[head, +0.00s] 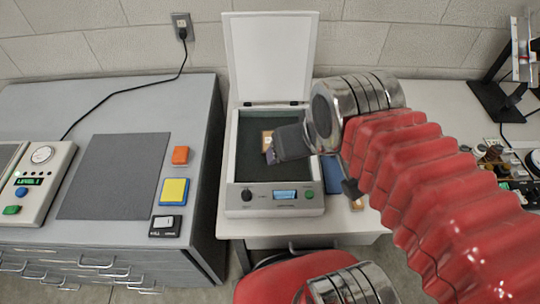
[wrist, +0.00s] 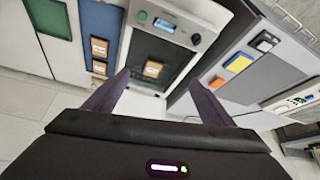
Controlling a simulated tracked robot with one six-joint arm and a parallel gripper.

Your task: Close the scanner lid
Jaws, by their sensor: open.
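The scanner (head: 233,200) is a white box with a knob, a small display and a green button on its front panel. Its white lid (head: 268,55) stands open, nearly upright at the back near the wall. A small brown card (head: 267,140) lies on the dark scanner bed (head: 250,130); it also shows in the wrist view (wrist: 153,69). My gripper (head: 272,156) is over the bed, in front of the lid and apart from it. In the wrist view my gripper (wrist: 160,77) is open, with nothing between its fingers. My arm hides the bed's right side.
Left of the scanner, a grey cabinet top holds a dark mat (head: 115,178), an orange block (head: 180,155), a yellow-and-blue block (head: 173,191) and a control box (head: 35,180). A black stand (head: 495,100) is at far right.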

